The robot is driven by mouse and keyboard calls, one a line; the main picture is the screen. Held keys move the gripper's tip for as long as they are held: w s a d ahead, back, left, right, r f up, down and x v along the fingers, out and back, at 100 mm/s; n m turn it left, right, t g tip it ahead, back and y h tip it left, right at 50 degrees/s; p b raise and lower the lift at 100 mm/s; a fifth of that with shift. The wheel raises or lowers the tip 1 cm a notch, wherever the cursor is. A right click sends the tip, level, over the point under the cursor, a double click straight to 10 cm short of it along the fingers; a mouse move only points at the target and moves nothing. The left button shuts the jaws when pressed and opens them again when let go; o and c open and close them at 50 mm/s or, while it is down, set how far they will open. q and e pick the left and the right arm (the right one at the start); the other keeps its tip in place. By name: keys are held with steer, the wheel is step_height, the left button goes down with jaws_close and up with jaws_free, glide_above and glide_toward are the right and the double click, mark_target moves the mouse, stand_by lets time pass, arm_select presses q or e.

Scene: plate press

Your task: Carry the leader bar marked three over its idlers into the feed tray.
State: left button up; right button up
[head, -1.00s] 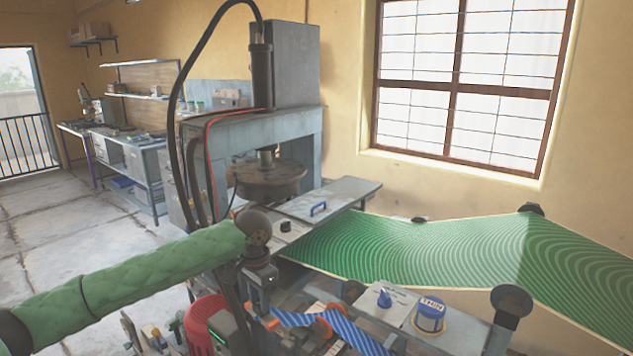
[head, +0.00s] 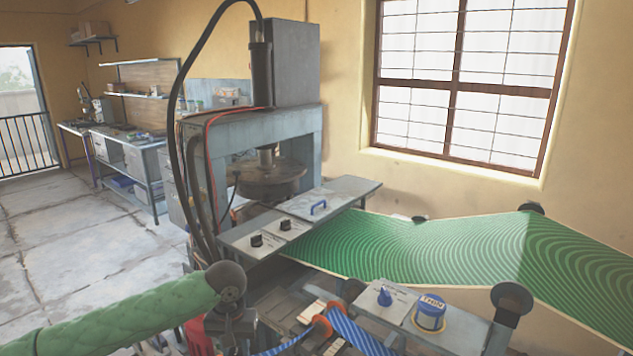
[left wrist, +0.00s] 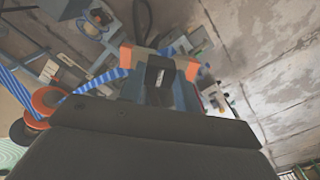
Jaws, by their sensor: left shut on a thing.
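My left gripper (left wrist: 160,64) is shut on a dark bar (left wrist: 159,76) between its orange-tipped fingers in the left wrist view. A small pale mark shows on the bar, too small to read. A blue striped web (left wrist: 106,78) runs from the bar to the orange-flanged idlers (left wrist: 46,101). In the head view the left gripper (head: 234,340) is low, left of the idlers (head: 322,328), with its fingertips hidden or cut off. The web (head: 360,334) passes by the idlers and slants down left toward it. I cannot pick out the feed tray. My right gripper is not in view.
The press (head: 270,150) stands behind, with a grey shelf (head: 345,190) in front. A green patterned sheet (head: 420,245) spans the right side. Open floor lies left.

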arm_select(q)
steer(key=s+a+f, duration=0.2)
steer(key=s+f, duration=0.1)
steer(key=f, duration=0.2)
steer(key=shift+s+f, duration=0.3)
steer(key=shift+s, duration=0.05)
steer(key=shift+f, duration=0.1)
